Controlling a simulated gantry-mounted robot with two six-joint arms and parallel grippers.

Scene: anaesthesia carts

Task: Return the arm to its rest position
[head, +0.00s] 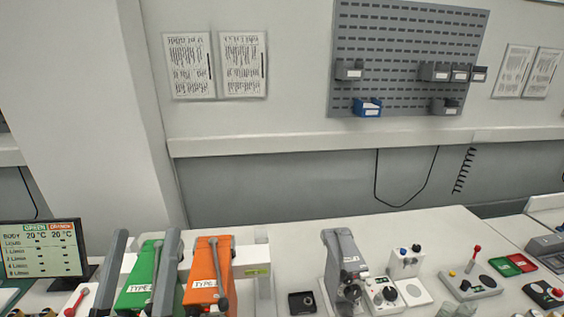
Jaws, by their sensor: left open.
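My left gripper (138,270) shows at the lower left as two upright, parallel dark grey fingers. They stand wide apart, open. The green vaporizer (141,274), labelled TYPE, appears between the fingers. I cannot tell how far it is from them or whether they touch it. Nothing shows as lifted by the gripper. The orange vaporizer (209,272), with a grey lever on its front, stands just to the right of the fingers. The rest of my left arm is below the picture edge. My right gripper is not in view.
A monitor (43,250) stands left of the fingers. A small black tray (301,302), a grey device (344,265), a white box with dials (384,295) and a red-lever control box (469,285) are to the right. The table's back is clear. A pegboard (405,55) hangs behind.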

